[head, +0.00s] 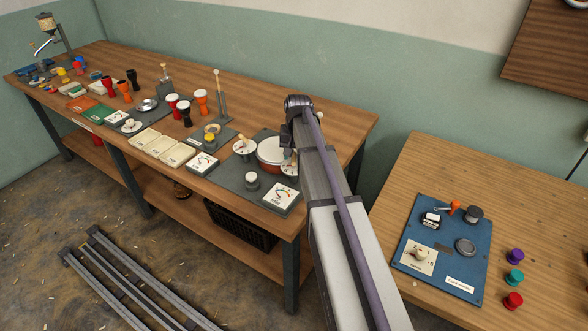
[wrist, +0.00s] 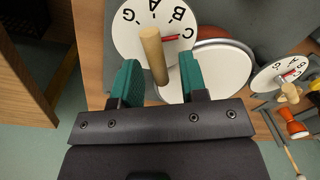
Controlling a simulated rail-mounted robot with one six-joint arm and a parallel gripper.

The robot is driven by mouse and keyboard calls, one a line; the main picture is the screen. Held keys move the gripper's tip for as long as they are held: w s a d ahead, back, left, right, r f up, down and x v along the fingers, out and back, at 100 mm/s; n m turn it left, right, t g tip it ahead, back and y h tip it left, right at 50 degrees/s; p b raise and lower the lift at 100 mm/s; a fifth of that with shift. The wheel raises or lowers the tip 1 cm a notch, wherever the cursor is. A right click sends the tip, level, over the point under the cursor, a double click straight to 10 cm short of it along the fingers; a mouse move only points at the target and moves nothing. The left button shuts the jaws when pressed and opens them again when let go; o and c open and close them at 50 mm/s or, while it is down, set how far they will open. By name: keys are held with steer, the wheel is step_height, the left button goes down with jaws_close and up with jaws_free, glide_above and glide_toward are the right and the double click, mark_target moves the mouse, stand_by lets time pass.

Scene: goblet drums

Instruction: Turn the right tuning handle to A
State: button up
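The right tuning dial (wrist: 142,52) is a white disc with the letters G, A, B and C. Its wooden handle (wrist: 153,55) stands up toward the wrist camera, and its red pointer (wrist: 171,37) points at or near C. My gripper (wrist: 158,80) is open, with its two teal fingers on either side of the handle; I cannot tell whether they touch it. In the head view the right dial (head: 290,169) is partly hidden by my arm. The white-topped drum (head: 271,150) stands beside it. The left tuning dial (head: 244,147) also shows in the wrist view (wrist: 283,73).
Gauge boxes (head: 281,197) and a small round knob (head: 252,181) sit near the dials on the dark mat. Goblet drums (head: 184,112) and pale trays (head: 176,153) stand farther left. A blue panel (head: 441,277) lies on the right table.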

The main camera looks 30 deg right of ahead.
steer(key=shift+f, duration=0.65)
steer(key=shift+r, duration=0.15)
jaws_close()
